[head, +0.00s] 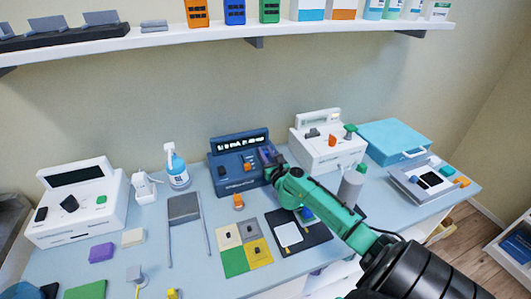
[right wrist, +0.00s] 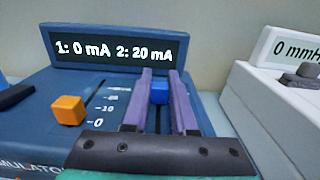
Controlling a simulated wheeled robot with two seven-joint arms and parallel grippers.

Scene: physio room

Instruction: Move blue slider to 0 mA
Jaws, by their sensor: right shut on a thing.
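The dark blue stimulator (head: 227,172) stands at the back middle of the table. In the right wrist view its display (right wrist: 115,48) reads "1: 0 mA 2: 20 mA". The orange slider (right wrist: 68,110) sits near the 0 mark of its scale. The blue slider (right wrist: 159,92) is farther up its slot, toward the display. My right gripper (right wrist: 160,78) is shut on the blue slider, with a purple finger on each side. In the head view the right gripper (head: 268,158) reaches the stimulator's right side and hides the blue slider. My left gripper is not in view.
A white device (head: 315,155) with an orange knob stands close to the right of the stimulator. A spray bottle (head: 177,168) stands to its left. In front are coloured square pads (head: 233,262) and a black mat (head: 315,240). A shelf (head: 190,39) runs above.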

